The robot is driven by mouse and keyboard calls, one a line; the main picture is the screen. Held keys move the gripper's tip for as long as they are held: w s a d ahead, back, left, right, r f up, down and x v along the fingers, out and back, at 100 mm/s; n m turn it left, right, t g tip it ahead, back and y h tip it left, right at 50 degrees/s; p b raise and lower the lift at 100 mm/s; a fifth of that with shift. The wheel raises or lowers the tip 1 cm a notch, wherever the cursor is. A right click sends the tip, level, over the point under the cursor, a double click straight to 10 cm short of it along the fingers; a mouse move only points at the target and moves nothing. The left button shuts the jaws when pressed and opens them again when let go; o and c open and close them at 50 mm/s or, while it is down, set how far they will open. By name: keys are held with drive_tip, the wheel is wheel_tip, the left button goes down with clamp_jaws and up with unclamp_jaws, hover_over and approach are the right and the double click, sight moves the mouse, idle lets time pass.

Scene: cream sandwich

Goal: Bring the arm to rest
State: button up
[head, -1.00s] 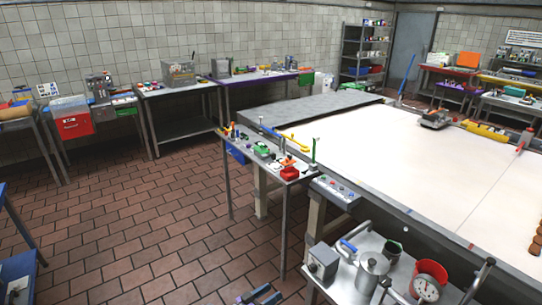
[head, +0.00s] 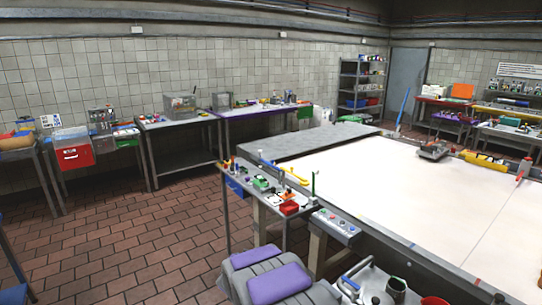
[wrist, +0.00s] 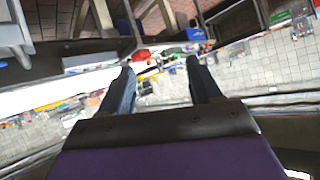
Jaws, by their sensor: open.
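My gripper (wrist: 158,72) shows in the wrist view with its two dark fingers spread apart. Nothing is between the fingertips. The wrist view is upside down and shows the room beyond the fingers. In the head view, grey and purple parts of my own arm stand at the bottom centre, close to the camera. The gripper's fingers cannot be made out there.
A large worktable with a pale top (head: 400,190) fills the right. A narrow side table (head: 250,195) with small items stands at its left corner. A cart's pot (head: 397,285) is cut off at bottom right. Brick floor (head: 130,235) is open on the left.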

drive_tip(key=s+d+r+n+g+y, duration=0.1)
drive_tip(key=s+d+r+g+y, duration=0.15)
drive_tip(key=s+r, duration=0.45)
drive_tip(key=s+d+r+n+g+y, duration=0.1)
drive_tip(key=s+d+r+n+g, duration=0.15)
drive_tip(key=s, duration=0.75)
drive_tip(key=s+d+g+h, duration=0.1)
drive_tip(key=s+d, duration=0.4)
drive_tip(key=s, duration=0.7)
drive_tip(key=s+d+m+g+h, duration=0.1)
drive_tip(key=s+d+g, duration=0.3)
drive_tip(key=s, duration=0.9)
drive_tip(key=s+d+r+g+h, duration=0.1)
drive_tip(key=s+d+g, duration=0.2)
drive_tip(key=s+d, duration=0.5)
drive_tip(key=s, duration=0.5)
drive_tip(key=shift+w+r+h, duration=0.1)
drive_tip(key=shift+h, duration=0.15)
